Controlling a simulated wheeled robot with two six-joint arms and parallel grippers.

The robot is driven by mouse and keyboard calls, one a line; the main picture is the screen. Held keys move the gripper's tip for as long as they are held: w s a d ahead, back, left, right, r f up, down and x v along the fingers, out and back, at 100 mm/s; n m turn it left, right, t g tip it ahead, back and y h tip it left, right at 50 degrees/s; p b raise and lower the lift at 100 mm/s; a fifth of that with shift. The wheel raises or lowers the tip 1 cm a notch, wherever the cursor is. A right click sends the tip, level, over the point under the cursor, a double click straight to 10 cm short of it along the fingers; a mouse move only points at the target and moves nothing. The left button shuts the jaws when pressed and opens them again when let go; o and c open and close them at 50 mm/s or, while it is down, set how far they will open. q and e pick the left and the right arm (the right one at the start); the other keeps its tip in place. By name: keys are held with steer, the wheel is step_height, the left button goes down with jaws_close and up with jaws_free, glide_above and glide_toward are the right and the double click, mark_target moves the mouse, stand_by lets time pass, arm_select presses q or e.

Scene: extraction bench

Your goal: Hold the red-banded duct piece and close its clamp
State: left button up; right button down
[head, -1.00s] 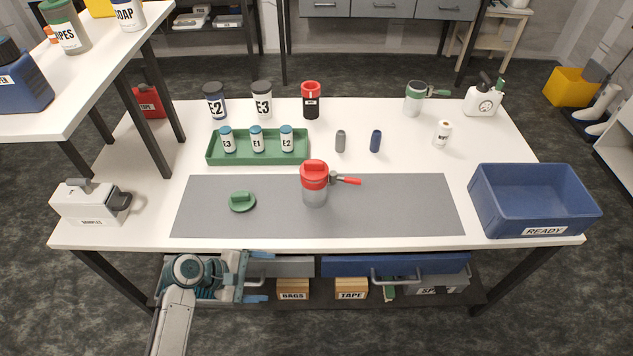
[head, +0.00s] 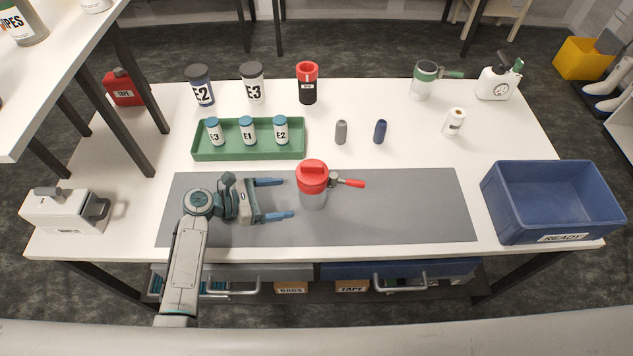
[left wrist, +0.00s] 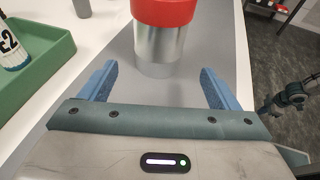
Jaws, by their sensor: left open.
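The red-banded duct piece (head: 313,198) stands upright on the grey mat, with a grey metal lower body and a red band and top (head: 312,173). Its clamp lever (head: 348,182) with a red end sticks out to the right. My left gripper (head: 283,198) is open over the mat, left of the duct piece, its blue fingers pointing at it. In the left wrist view the metal body (left wrist: 158,50) stands ahead, between the lines of the two open fingers (left wrist: 157,82), with nothing held. The lever is hidden in that view.
A green tray (head: 203,154) with several small bottles lies behind the mat (head: 410,215). A blue READY bin (head: 510,215) stands at the right. Grey and blue small cylinders stand behind the duct piece. The mat's right half is clear.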

mark_target(303, 195)
arm_select(q)
steer(key=b+x, duration=0.1)
steer(key=x, duration=0.1)
steer(key=b+x, duration=0.1)
steer(key=x, duration=0.1)
steer(key=shift+w+f, duration=0.2)
steer(key=shift+f, duration=0.15)
steer(key=x, duration=0.3)
steer(key=shift+d+r, duration=0.1)
steer(key=shift+r, duration=0.15)
steer(key=shift+w+d+f, duration=0.2)
steer(key=shift+d+f, duration=0.1)
steer(key=shift+d, duration=0.35)
steer(key=c, duration=0.8)
